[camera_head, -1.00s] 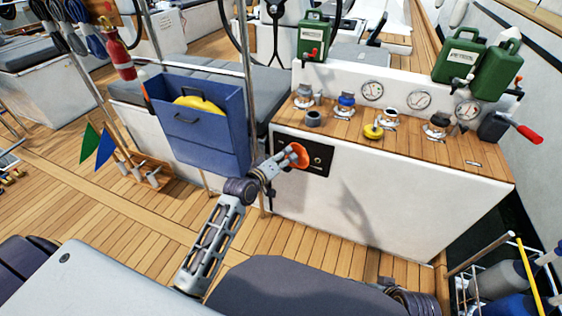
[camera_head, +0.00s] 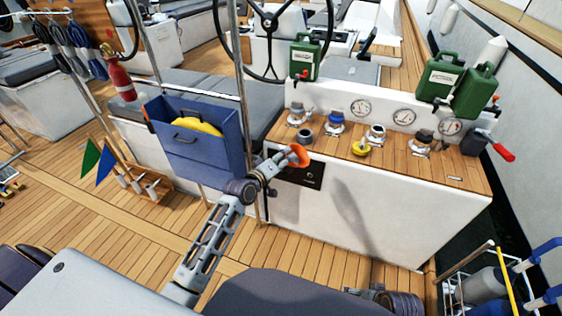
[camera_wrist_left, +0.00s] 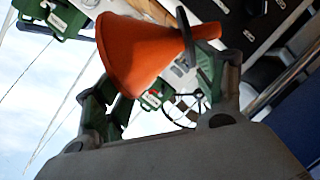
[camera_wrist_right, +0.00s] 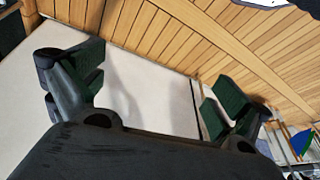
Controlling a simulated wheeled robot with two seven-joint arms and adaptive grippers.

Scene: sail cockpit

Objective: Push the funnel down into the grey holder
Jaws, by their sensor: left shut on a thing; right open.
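The orange funnel (camera_head: 299,156) is held by my left gripper (camera_head: 284,161) in front of the counter's near left edge. In the left wrist view the funnel (camera_wrist_left: 145,52) lies between the two fingers of my left gripper (camera_wrist_left: 155,90), its wide mouth toward the lower left and its narrow end to the right. The grey holder (camera_head: 305,136) appears to be the dark grey cup standing on the wooden counter top, just behind the funnel and apart from it. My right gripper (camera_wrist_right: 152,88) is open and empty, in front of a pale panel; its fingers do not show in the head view.
The wooden counter top (camera_head: 400,164) carries several deck fittings and a yellow cap (camera_head: 360,148). Green canisters (camera_head: 440,77) stand behind. A blue box (camera_head: 200,150) and a steel post (camera_head: 246,90) are left of the counter. A bottle rack (camera_head: 470,290) is at lower right.

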